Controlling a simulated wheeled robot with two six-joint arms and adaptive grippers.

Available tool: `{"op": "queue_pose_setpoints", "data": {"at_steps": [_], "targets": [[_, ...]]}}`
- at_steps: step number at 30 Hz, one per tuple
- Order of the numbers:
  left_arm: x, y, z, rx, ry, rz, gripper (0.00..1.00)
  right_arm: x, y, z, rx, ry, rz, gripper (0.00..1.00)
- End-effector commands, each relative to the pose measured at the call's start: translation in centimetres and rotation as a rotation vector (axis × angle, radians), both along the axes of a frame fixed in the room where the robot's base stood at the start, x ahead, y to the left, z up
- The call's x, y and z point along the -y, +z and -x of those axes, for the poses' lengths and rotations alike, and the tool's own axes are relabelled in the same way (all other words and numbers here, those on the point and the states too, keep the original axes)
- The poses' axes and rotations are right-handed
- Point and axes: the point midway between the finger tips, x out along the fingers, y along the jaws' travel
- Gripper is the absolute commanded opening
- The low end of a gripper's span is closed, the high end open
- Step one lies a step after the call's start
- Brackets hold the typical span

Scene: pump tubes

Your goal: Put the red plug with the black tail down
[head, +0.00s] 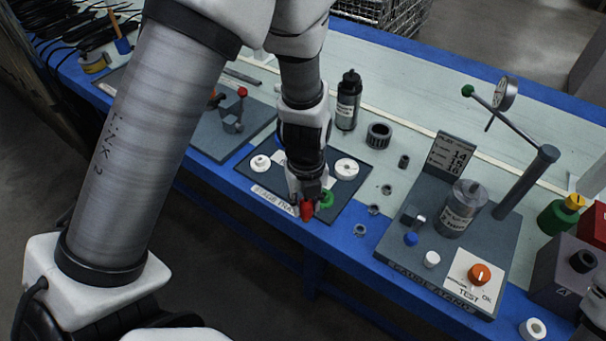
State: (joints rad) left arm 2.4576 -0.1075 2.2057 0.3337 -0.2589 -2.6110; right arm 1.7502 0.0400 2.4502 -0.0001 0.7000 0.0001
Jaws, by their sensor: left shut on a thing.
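The red plug (307,210) is in the fingers of my left gripper (308,197), at the front edge of a dark tray mat. Its black tail cannot be made out. My left gripper is shut on the plug and points down. I cannot tell whether the plug touches the mat. A green ring-like part (327,199) is just right of the plug, partly hidden by the gripper. My right gripper is not in view.
The dark mat (345,208) also bears white round parts (346,168) (260,163). A gauge stand (470,245) with a lever and dial is at right. Several small nuts lie between.

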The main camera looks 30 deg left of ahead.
Motion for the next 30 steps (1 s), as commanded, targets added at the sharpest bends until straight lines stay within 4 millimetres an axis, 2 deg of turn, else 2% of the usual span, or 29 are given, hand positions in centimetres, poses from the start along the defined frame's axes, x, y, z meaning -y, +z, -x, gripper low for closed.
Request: {"op": "queue_pose_setpoints", "data": {"at_steps": [4, 8, 12, 18, 21, 24, 30], "targets": [[-0.5, -0.1, -0.3, -0.001, -0.082, 0.004, 0.00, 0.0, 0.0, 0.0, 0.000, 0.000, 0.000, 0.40], [-2.1, -0.2, -1.8, 0.002, -0.081, 0.004, 0.00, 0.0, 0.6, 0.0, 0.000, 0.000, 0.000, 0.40], [-5.1, -1.0, -5.0, 0.003, -0.074, 0.005, 0.00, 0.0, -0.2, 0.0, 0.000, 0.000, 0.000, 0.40], [-9.5, -1.4, -9.4, 0.002, -0.073, 0.000, 0.00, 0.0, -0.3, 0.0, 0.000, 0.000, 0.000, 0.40], [-10.9, -1.6, -10.7, 0.001, -0.076, 0.000, 0.00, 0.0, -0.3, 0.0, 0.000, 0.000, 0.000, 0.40], [-11.4, -2.1, -11.1, -0.003, -0.077, -0.002, 0.00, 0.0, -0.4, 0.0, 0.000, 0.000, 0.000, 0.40], [-11.3, -5.1, -11.1, -0.002, -0.079, -0.001, 0.00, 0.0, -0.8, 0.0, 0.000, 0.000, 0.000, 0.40]]}}
